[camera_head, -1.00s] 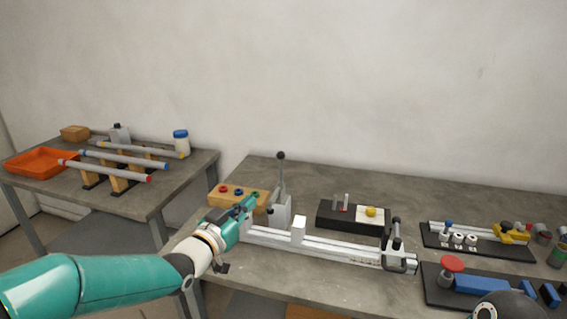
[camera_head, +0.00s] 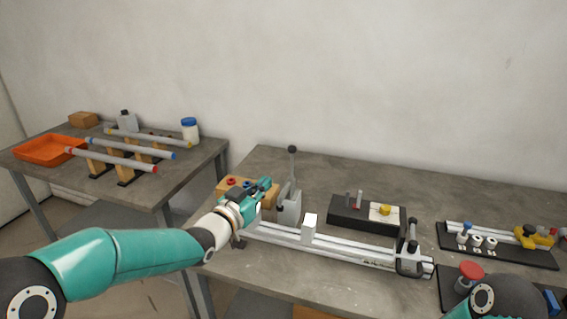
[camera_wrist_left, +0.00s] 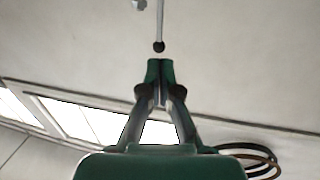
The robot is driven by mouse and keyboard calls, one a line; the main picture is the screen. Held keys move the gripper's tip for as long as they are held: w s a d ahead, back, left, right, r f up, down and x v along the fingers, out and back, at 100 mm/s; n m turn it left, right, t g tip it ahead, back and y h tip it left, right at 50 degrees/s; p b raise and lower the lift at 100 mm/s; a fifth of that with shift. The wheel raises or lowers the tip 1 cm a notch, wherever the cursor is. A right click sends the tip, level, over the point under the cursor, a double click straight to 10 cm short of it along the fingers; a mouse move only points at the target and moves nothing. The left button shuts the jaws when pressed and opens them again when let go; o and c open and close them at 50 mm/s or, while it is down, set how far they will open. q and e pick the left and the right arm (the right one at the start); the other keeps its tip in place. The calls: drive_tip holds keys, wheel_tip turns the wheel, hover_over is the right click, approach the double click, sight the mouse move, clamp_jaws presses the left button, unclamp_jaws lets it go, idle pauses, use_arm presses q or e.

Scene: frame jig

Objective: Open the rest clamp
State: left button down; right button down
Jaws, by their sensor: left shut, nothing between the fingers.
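A pale rail jig (camera_head: 345,248) lies along the front of the right table. At its left end a grey clamp post (camera_head: 290,205) carries an upright lever with a dark ball knob (camera_head: 292,149). At its right end stands another clamp (camera_head: 411,252) with an upright dark-tipped handle. I cannot tell which one is the rest clamp. My left gripper (camera_head: 266,187) is shut and empty, just left of the post and below the knob. In the left wrist view its closed fingertips (camera_wrist_left: 160,64) point at a thin rod with a dark ball (camera_wrist_left: 159,46), apparently just beyond them. My right gripper is out of view.
A wooden block with coloured rings (camera_head: 234,183) lies behind my left gripper. A black block with pins (camera_head: 350,211) stands behind the rail. Black fixture boards (camera_head: 500,252) fill the right. The left table holds an orange tray (camera_head: 45,150) and several tubes on stands.

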sight(291, 160)
use_arm(q)
drive_tip(key=p+x, duration=0.3)
drive_tip(key=x, duration=0.8)
drive_tip(key=shift+w+d+p, duration=0.1)
drive_tip(key=shift+w+p, duration=0.05)
drive_tip(key=shift+p, duration=0.15)
